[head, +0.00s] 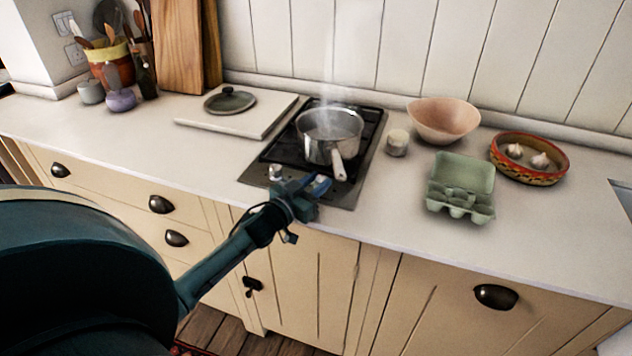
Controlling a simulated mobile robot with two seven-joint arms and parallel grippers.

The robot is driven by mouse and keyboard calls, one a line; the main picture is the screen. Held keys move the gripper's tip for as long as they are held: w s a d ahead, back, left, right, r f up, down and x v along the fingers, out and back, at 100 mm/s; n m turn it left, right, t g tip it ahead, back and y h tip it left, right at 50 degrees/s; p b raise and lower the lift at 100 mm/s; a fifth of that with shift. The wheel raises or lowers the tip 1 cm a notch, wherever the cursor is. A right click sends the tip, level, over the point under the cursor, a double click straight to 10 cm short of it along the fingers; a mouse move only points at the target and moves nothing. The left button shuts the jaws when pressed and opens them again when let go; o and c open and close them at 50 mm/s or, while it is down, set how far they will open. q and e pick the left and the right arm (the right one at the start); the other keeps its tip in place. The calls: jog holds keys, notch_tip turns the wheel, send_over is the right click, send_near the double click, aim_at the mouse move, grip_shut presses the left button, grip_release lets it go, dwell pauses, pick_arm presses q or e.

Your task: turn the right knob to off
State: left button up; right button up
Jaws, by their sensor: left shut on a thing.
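The two-burner hob (255,172) is set in the worktop, with a steel pot (328,150) steaming on it, its pale handle pointing to the front. The left knob (275,172) shows at the hob's front left. My left gripper (316,187) is at the hob's front edge, right of the left knob, shut on the right knob. The gripper covers that knob, so which way it is turned cannot be seen. My right gripper is not in view.
A green egg carton (461,172), a small pale jar (397,141), a pink bowl (444,118) and a patterned dish with garlic (540,177) stand to the right. A white board (235,128) with a dark lid (230,101) lies to the left. The front worktop is clear.

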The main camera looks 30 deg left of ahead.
pick_arm(q)
jog(key=o, duration=1)
jog(key=shift+c, duration=0.2)
jog(key=s+a+b, duration=0.1)
jog(key=s, duration=1.2)
jog(key=s+d+f+g, duration=0.2)
jog(key=s+d+f, duration=0.2)
jog(key=d, duration=0.3)
jog(key=s+d+f+m+g+h, duration=0.1)
jog(key=s+d+f+g, duration=0.2)
jog(key=s+d+f, duration=0.2)
jog(key=s+d+f+g, duration=0.2)
jog(key=s+d+f, duration=0.3)
jog(key=d, duration=0.4)
jog(key=shift+d+f+m+g, duration=0.4)
jog(key=shift+f, duration=0.05)
